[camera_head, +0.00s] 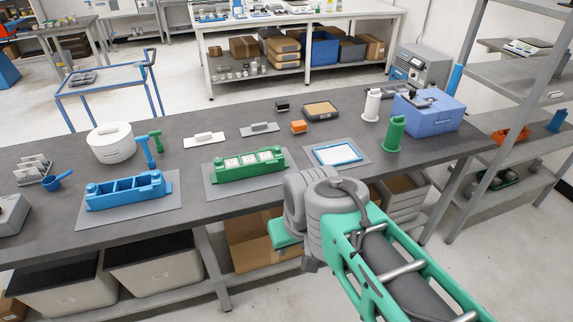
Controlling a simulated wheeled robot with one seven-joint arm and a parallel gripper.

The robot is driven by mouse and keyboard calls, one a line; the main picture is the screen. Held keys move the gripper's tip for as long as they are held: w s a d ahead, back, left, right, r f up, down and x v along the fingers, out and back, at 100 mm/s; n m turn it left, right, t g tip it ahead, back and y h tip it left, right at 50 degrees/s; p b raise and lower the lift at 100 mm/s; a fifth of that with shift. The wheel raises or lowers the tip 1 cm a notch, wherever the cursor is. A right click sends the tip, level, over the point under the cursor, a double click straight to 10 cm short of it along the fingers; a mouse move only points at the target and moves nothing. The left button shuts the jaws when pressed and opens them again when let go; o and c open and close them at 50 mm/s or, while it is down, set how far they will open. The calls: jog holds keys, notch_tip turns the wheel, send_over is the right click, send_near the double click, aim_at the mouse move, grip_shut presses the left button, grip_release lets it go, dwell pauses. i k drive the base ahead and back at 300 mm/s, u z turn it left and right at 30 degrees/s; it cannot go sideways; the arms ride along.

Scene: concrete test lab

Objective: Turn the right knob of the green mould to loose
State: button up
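The green mould (244,174) sits on a grey mat (212,187) near the middle of the bench. It holds several pale square blocks in its compartments. Its right knob (277,150) is a small green shape at the right end; how it is turned is too small to tell. A matching left knob (219,160) shows at the other end. My arm comes in from the lower right, and its grey joint is to the right of and in front of the mould, apart from it.
A blue mould (127,195) on a mat is to the left. A blue-rimmed tray (337,154) lies right of the green mould. Green (394,135) and white (372,105) bottle-like items and a blue box (428,112) stand at right. Small tools lie behind.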

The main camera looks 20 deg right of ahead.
aim_at(276, 149)
jog(key=z, duration=0.6)
jog(key=i, duration=1.05)
jog(key=u, duration=3.65)
jog(key=k, duration=0.45)
jog(key=z, duration=0.9)
jog(key=i, duration=0.5)
jog(key=z, duration=0.05)
